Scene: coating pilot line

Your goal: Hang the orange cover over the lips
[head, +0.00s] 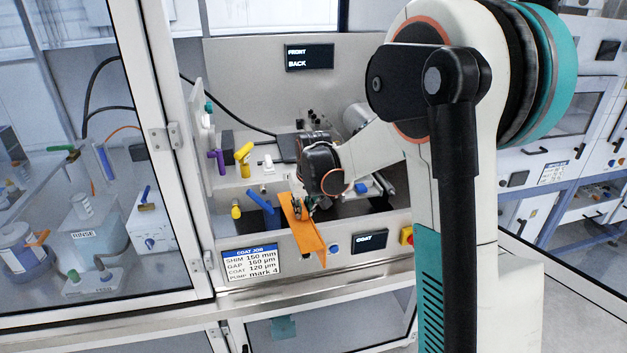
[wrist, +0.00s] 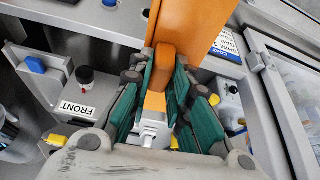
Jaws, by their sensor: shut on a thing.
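The orange cover (head: 305,237) is a long angled piece, held slantwise at the front of the coating machine. My gripper (head: 300,205) is shut on it. In the wrist view the teal fingers (wrist: 165,85) close on the raised orange grip of the cover (wrist: 190,25), whose body runs up out of the frame. The lips are hidden behind my gripper and the cover, so I cannot tell whether the cover touches them.
A blue handle (head: 260,202), a yellow knob (head: 236,211) and a yellow valve (head: 243,155) stand left of the cover. A COAT JOB card (head: 251,261) is on the front panel. A framed glass door (head: 165,140) stands at left. A FRONT label (wrist: 75,108) shows beside my gripper.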

